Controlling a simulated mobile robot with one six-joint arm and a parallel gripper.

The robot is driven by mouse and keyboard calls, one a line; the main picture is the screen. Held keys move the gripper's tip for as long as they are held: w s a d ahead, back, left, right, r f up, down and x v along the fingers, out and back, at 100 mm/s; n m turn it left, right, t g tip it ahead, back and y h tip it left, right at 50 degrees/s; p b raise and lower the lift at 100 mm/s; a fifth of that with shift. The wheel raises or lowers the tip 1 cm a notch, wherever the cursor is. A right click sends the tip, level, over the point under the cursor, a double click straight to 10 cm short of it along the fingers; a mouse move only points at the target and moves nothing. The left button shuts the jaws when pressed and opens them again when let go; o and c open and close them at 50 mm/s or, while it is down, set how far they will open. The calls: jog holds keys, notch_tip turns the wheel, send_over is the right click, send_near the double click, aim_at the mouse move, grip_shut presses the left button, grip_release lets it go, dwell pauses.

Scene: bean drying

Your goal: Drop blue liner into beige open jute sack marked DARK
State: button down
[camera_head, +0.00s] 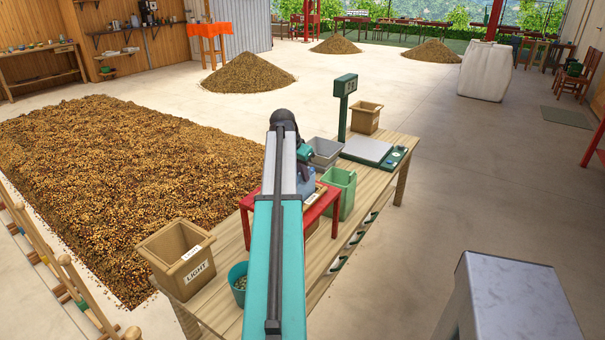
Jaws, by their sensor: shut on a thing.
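My teal and grey arm reaches over the wooden bench and hides much of its middle. The wrist end of my gripper (304,154) shows just right of the arm, above a small red stand; its fingertips are mostly hidden. A blue piece (308,184), apparently the blue liner, shows right below the wrist, partly behind the arm, and my gripper is shut on it. An open beige sack (366,117) stands at the bench's far end; no marking on it is readable. Another open beige sack (196,272) at the near left is marked LIGHT. No DARK label is visible.
The wooden bench (400,160) also bears a scale (368,150) with a green post, a grey bin (324,150), a green bin (343,180), the red stand (328,203) and a teal pot (238,280). Beans (110,170) cover the floor at left.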

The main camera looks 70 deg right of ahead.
aim_at(302, 182)
jog(key=shift+f+b, duration=0.75)
jog(key=shift+f, duration=1.35)
jog(key=c, duration=1.8)
grip_release()
jog(key=shift+o, duration=0.2)
jog(key=shift+r, duration=0.15)
jog(key=b+v, duration=0.2)
jog(key=v, duration=1.1)
jog(key=shift+r, duration=0.3)
